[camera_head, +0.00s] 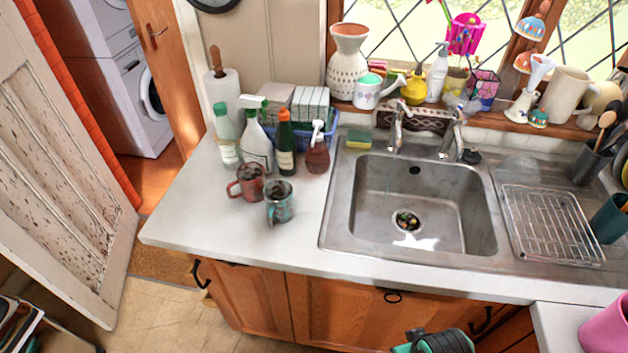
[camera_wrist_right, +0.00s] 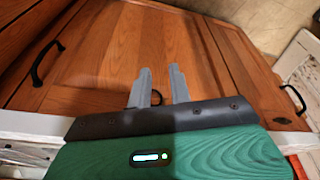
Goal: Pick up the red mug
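The red mug (camera_head: 250,183) is a reddish-brown, weathered mug standing upright on the white counter left of the sink. Its handle points left. A teal, worn mug (camera_head: 280,202) stands just in front and to the right of it, close by. My right gripper (camera_wrist_right: 160,80) is open and empty in the right wrist view, its two grey fingers a small gap apart before the wooden cabinet fronts. In the head view only a green and black part of my right arm shows at the bottom edge, far from the red mug. My left gripper is not in view.
Bottles (camera_head: 287,146) and a spray bottle (camera_head: 256,140) stand close behind the red mug. The metal sink (camera_head: 335,225) lies to the right. The counter (camera_head: 195,205) is clear to the mug's left and front. A pink object (camera_head: 606,328) is at the lower right.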

